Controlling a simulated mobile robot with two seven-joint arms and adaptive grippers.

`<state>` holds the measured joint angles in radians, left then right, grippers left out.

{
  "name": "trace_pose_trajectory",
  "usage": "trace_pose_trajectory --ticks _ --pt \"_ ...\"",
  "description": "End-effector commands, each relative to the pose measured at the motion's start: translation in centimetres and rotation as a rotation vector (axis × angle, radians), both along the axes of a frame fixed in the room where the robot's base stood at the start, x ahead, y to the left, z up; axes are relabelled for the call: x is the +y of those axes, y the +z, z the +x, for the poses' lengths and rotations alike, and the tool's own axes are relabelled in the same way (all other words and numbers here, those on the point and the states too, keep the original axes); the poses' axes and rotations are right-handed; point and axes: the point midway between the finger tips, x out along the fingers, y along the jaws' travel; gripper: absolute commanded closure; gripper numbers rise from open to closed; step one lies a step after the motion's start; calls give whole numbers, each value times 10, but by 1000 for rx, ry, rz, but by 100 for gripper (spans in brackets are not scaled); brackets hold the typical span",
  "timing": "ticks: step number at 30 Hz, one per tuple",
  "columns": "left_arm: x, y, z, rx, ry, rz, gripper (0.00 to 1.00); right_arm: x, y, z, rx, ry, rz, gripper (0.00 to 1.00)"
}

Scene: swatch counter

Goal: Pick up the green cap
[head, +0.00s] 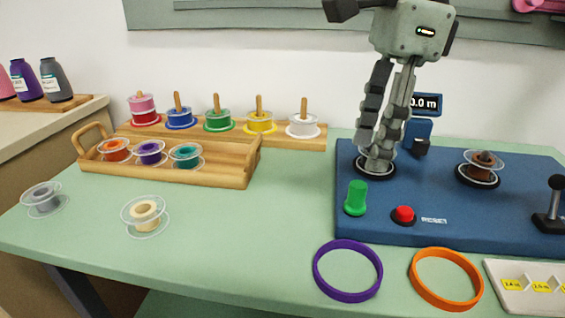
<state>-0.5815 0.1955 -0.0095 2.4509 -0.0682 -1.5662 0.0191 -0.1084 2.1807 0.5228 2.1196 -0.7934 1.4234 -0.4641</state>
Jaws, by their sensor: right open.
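The green cap (357,198) stands upright near the front left of the blue machine base (450,232), beside a red button. My right gripper (377,160) comes down from the top. Its fingertips are over the left round spindle (375,172) of the machine, behind and slightly right of the green cap and apart from it. The gripper is open; its fingers look close together from this angle. They hide part of the spindle. My left gripper is not in view.
The red button (403,214) is right of the cap. A brown spool (482,162) sits on the right spindle, near a black lever (552,205). Purple (348,293) and orange (446,302) rings lie in front. A wooden tray (215,176) holds spools at left.

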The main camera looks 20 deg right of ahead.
Motion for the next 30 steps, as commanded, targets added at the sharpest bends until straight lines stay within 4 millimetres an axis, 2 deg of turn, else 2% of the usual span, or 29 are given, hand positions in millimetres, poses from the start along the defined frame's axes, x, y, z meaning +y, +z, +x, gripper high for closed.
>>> trace_pose_trajectory --ticks 2,11,18,27,28,30 --pt "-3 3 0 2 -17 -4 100 -2 -2 0 -3 23 -21 54" --pt "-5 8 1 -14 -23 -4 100 3 -35 0 -2 25 -21 54" --pt "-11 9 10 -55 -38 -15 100 8 -69 -1 -2 22 -19 54" --pt "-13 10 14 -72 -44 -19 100 9 -76 0 -6 20 -18 54" --pt "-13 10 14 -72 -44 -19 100 9 -75 0 -6 20 -18 55" --pt "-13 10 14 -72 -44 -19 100 9 -75 0 -6 20 -18 64"
